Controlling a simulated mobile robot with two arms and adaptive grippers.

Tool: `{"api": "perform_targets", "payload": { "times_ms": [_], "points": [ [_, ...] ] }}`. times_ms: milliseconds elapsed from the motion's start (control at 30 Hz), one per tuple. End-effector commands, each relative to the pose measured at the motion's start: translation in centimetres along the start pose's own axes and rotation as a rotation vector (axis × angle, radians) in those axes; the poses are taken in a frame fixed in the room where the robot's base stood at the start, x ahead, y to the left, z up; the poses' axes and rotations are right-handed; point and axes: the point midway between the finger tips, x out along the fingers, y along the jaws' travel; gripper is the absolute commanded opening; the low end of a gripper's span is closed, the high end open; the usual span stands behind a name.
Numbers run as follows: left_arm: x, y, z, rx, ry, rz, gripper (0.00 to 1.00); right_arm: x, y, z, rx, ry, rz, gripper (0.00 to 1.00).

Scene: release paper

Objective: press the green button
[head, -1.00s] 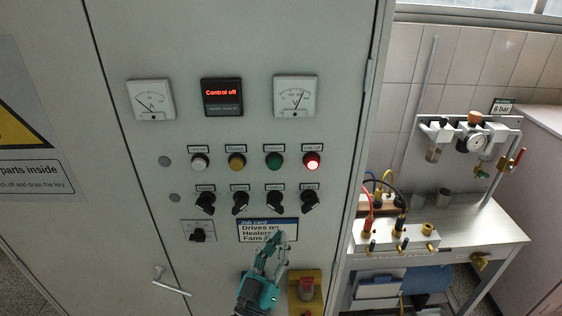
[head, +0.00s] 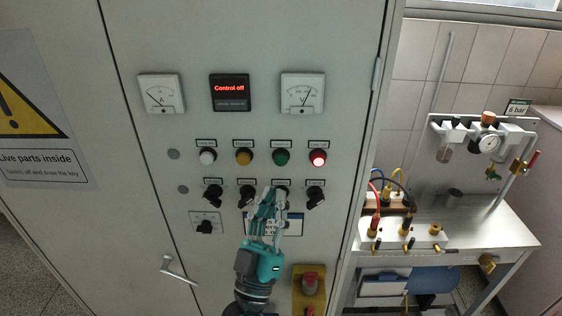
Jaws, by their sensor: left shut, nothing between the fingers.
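The green button (head: 281,157) sits on the grey cabinet door in the upper row of controls, third from the left, between the yellow button (head: 244,157) and the lit red one (head: 318,158). My left gripper (head: 268,192) is shut and empty. It points up in front of the panel, below the green button and apart from it in the picture. It covers part of the lower row of black switches and most of the job card (head: 293,224). My right gripper is not in view.
A display (head: 230,92) reading "Control off" sits between two dial meters. Black rotary switches (head: 316,196) stick out below the buttons. A red emergency knob (head: 310,282) on a yellow plate is at lower right. A metal bench (head: 480,232) stands right of the cabinet.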

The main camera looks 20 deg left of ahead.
Motion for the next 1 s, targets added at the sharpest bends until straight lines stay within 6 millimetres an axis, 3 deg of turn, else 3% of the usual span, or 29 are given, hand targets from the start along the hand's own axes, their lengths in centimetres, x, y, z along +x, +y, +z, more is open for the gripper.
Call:
{"api": "perform_targets", "payload": {
  "times_ms": [567, 1000],
  "points": [
    [5.0, -3.6, 3.6, 0.001, 0.002, 0.001, 0.0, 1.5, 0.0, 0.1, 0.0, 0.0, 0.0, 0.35],
    [5.6, -4.1, 4.0, 0.0, 0.001, 0.0, 0.0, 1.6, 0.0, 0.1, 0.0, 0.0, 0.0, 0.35]
  ]
}}
